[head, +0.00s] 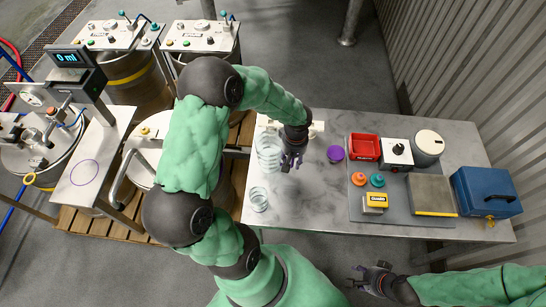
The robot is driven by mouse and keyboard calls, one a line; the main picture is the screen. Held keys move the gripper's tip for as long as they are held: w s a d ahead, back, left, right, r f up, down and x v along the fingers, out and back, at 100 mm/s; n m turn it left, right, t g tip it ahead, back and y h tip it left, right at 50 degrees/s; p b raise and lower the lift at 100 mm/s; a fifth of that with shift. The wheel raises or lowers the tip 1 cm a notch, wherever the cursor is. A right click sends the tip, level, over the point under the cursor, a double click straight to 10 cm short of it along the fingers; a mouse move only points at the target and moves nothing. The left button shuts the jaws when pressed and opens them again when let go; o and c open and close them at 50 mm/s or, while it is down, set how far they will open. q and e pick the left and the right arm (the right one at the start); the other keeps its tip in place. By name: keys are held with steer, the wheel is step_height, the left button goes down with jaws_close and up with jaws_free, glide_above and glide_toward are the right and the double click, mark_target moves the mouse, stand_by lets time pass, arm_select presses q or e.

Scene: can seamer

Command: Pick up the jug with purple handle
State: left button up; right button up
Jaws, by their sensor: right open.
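A tall clear jug (268,152) stands on the left part of the marble-topped table. Its handle cannot be made out; its right side is close to my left gripper. My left gripper (291,163) points down at the jug's right side; whether its fingers touch the jug, or are open or shut, cannot be told. A smaller clear vessel (259,199) stands nearer the front left edge. A small round purple item (335,153) stands to the right of my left gripper. My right gripper (360,278) is open and empty, off the table's front edge.
A grey mat (404,210) on the right holds a red tray (365,147), a boxed device (397,152), orange and teal knobs and a yellow-labelled box. A blue case (486,192) is at the far right. Bare marble lies front of centre.

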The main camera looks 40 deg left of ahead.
arm_select(q)
steer(key=shift+f, duration=0.7)
steer(key=shift+c, duration=0.3)
jaws_close()
steer(key=shift+r, duration=0.15)
